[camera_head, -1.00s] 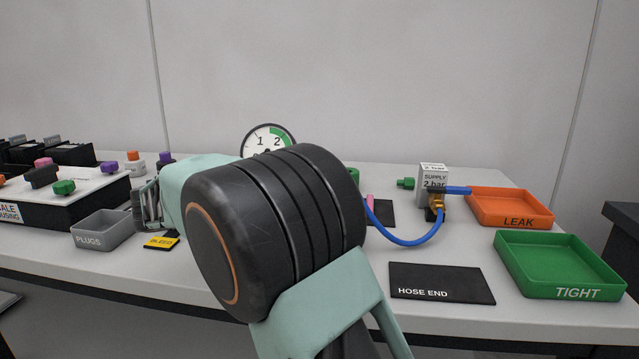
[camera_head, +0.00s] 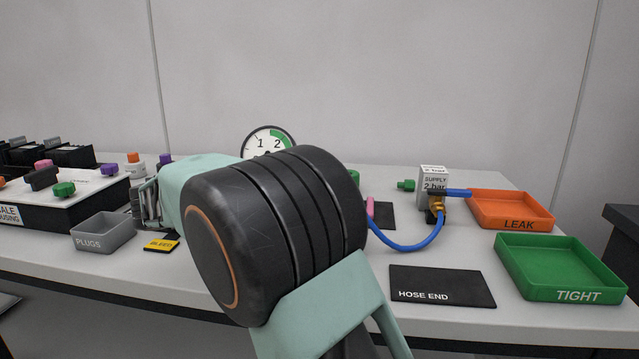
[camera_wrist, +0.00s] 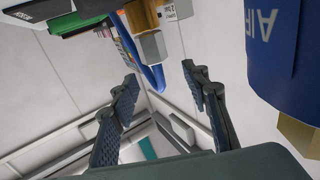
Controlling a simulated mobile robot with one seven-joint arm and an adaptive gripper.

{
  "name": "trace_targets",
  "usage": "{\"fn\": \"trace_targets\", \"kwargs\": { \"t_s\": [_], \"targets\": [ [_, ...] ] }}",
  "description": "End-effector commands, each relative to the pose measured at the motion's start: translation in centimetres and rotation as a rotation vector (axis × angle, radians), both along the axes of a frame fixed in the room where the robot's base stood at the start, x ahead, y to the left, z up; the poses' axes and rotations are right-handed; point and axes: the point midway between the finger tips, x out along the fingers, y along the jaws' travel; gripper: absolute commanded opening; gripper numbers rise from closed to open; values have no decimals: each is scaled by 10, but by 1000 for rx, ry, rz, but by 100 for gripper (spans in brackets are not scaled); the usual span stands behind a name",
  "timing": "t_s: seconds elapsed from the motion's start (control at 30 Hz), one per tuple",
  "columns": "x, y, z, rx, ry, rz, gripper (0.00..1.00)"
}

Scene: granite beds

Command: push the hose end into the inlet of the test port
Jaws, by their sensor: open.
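The blue hose (camera_head: 408,247) leaves the brass fitting (camera_head: 437,207) of the supply block (camera_head: 433,182) and curves left behind my arm. Its free end is hidden in the head view. My gripper (camera_head: 144,207) shows edge-on at the left, beside the plugs tray. In the wrist view, my gripper (camera_wrist: 160,80) is open, with nothing seen between the fingers. A blue hose (camera_wrist: 153,76) and brass fitting (camera_wrist: 152,45) show beyond them. A large blue cylinder marked AIR (camera_wrist: 272,45) with a brass part is close at the right, apart from the fingers; I cannot tell whether it is the hose end. I cannot identify the test port's inlet.
A gauge (camera_head: 268,141) stands behind my arm. The black hose end mat (camera_head: 440,282) is bare. The orange leak tray (camera_head: 512,209) and green tight tray (camera_head: 560,268) are at right. The grey plugs tray (camera_head: 103,233) and yellow bleed label (camera_head: 161,245) are at left.

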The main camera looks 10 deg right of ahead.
Motion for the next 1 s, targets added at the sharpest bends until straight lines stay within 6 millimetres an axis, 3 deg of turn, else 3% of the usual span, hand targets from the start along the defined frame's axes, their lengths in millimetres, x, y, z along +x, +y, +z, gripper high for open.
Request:
{"fn": "trace_targets", "kwargs": {
  "t_s": [0.6, 1.0],
  "targets": [
    [-10, 48, 0, 0, 0, 1, 43],
    [-11, 54, 0, 0, 0, 1, 43]
  ]
}}
